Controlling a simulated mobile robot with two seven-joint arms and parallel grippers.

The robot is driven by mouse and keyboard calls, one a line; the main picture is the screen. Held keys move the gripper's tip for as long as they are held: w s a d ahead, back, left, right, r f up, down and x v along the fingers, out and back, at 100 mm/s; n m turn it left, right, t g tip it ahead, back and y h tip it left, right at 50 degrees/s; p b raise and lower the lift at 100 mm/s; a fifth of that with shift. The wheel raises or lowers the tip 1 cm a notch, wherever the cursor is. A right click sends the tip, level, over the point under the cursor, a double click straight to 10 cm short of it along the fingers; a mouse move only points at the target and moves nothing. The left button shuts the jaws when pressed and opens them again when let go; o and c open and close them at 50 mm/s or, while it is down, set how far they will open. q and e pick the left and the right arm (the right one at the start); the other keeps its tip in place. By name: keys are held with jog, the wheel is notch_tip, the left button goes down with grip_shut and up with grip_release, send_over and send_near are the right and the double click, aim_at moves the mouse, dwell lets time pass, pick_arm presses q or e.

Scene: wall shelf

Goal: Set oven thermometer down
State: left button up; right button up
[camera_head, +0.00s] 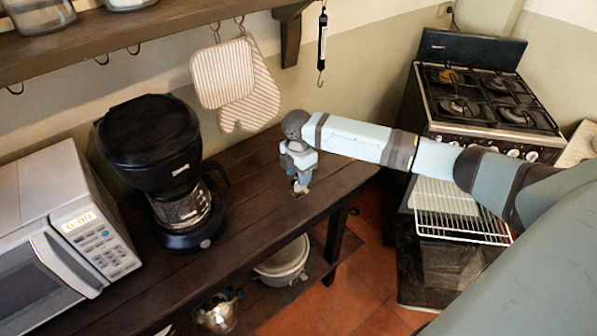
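My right gripper (299,186) points down at the right part of the dark wooden counter (262,205), close to its surface. Its fingertips are small here, and I cannot tell whether they are open or shut. A small pale and brownish patch shows at the fingertips; I cannot make out whether it is the oven thermometer or part of the gripper. No oven thermometer can be clearly identified elsewhere. My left gripper is not in view.
A black coffee maker (150,145) and a white microwave (70,220) stand left on the counter. Striped oven mitts (250,85) and a slim black hanging tool (322,45) hang behind. A stove (480,95) with its oven door open and rack (455,212) out is at right.

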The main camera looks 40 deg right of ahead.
jog(key=shift+o, duration=1.1)
notch_tip(320, 180, up, 12)
jog(key=shift+r, duration=0.15)
